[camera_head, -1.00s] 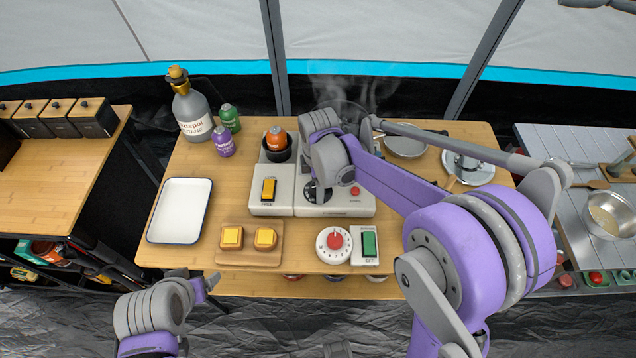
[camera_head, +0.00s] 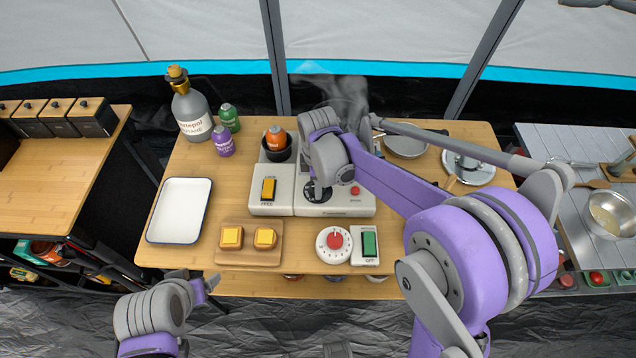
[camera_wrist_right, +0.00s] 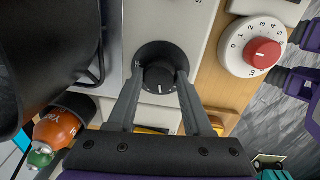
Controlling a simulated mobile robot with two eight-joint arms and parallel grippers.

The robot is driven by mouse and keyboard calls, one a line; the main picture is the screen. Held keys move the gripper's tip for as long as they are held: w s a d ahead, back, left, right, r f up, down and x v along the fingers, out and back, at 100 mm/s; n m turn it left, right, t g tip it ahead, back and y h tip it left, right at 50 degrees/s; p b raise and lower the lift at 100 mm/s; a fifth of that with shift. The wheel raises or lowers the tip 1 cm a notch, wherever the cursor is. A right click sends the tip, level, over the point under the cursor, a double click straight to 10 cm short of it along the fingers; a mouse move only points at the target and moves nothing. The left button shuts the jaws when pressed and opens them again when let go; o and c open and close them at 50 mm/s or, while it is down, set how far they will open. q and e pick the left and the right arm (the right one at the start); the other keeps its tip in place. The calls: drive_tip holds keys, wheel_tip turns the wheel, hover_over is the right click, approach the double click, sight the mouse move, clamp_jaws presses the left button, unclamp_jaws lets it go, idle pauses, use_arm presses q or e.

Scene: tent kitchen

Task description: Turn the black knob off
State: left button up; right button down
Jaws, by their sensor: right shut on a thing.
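The black knob (camera_wrist_right: 159,76) sits on a black round dial on the white panel of the stove unit (camera_head: 342,206). In the right wrist view the two fingers of my right gripper (camera_wrist_right: 158,88) reach to either side of the knob and are shut on it. A white pointer line shows on the knob's face. In the head view my right wrist hangs over the unit and hides much of the knob and dial. My left gripper (camera_head: 206,284) is low at the left, near the table's front edge, away from the knob; its jaw opening is not clear.
A white dial with a red knob (camera_head: 334,241) and a green switch (camera_head: 369,243) stand in front of the unit. A yellow switch (camera_head: 268,190) is left of the black knob. An orange canister (camera_head: 276,139) and a steaming pan are behind. A white tray (camera_head: 180,237) lies left.

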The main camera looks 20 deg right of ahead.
drive_tip(key=m+b, duration=0.1)
drive_tip(key=m, duration=0.4)
drive_tip(key=m+b, duration=0.1)
drive_tip(key=m, duration=0.4)
drive_tip(key=shift+m, duration=0.3)
drive_tip(key=m+b, duration=0.1)
drive_tip(key=m, duration=0.4)
drive_tip(key=shift+w+g, duration=0.1)
drive_tip(key=shift+g, duration=0.2)
drive_tip(key=m, duration=0.5)
drive_tip(key=shift+c, duration=1.6)
unclamp_jaws()
drive_tip(key=shift+r, duration=0.15)
